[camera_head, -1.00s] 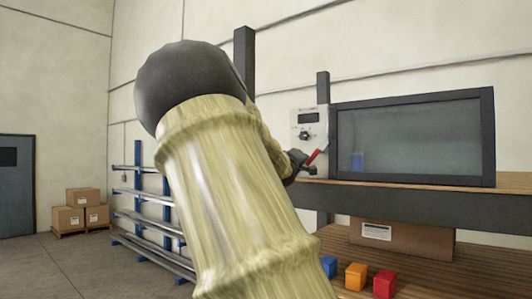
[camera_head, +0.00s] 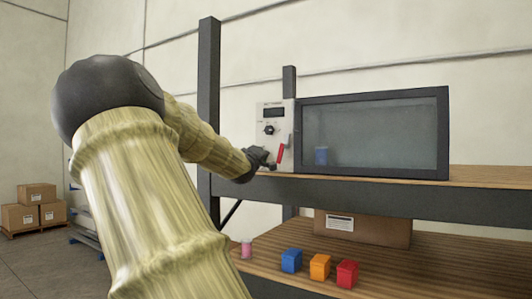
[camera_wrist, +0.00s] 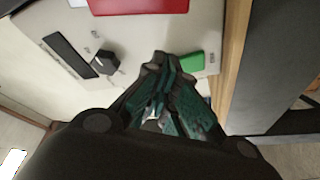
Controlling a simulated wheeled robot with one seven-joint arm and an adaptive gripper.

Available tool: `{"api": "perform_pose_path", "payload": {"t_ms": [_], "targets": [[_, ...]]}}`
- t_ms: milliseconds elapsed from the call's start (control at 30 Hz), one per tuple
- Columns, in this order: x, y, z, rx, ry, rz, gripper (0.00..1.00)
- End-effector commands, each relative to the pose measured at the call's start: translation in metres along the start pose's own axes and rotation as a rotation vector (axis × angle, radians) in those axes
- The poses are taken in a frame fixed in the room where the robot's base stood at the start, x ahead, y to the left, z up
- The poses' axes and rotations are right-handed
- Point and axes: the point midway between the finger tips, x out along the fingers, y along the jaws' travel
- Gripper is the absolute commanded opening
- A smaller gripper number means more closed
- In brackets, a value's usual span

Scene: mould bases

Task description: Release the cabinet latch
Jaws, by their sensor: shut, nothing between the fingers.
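The cabinet (camera_head: 375,94) has a dark frame and a glass door and stands on the upper shelf. At its left is a pale control panel (camera_head: 270,112) with a display and a dark knob (camera_head: 269,129). The red latch handle (camera_head: 281,153) sits low on the panel, near upright. A red piece (camera_wrist: 140,5), probably this handle, shows at the top edge of the wrist view. My gripper (camera_head: 268,164) is shut and empty at the panel's lower part, just left of the handle. In the wrist view my fingertips (camera_wrist: 166,62) are beside a green block (camera_wrist: 192,62); I cannot tell whether they touch.
A blue item (camera_head: 321,155) shows behind the glass. Below, the lower shelf (camera_head: 420,265) holds a blue block (camera_head: 291,260), an orange block (camera_head: 320,266), a red block (camera_head: 347,273), a pink item (camera_head: 246,250) and a carton (camera_head: 362,228). A dark post (camera_head: 208,110) stands behind my arm.

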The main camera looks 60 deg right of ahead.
Motion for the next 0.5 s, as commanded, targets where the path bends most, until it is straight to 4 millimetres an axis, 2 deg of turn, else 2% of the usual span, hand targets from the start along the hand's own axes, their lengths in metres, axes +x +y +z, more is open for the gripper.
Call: {"api": "perform_pose_path", "payload": {"t_ms": [100, 500], "targets": [[0.001, -0.001, -0.006, -0.003, 0.0, 0.001, 0.0], [-0.046, 0.004, -0.001, -0.002, -0.003, 0.005, 0.0]]}}
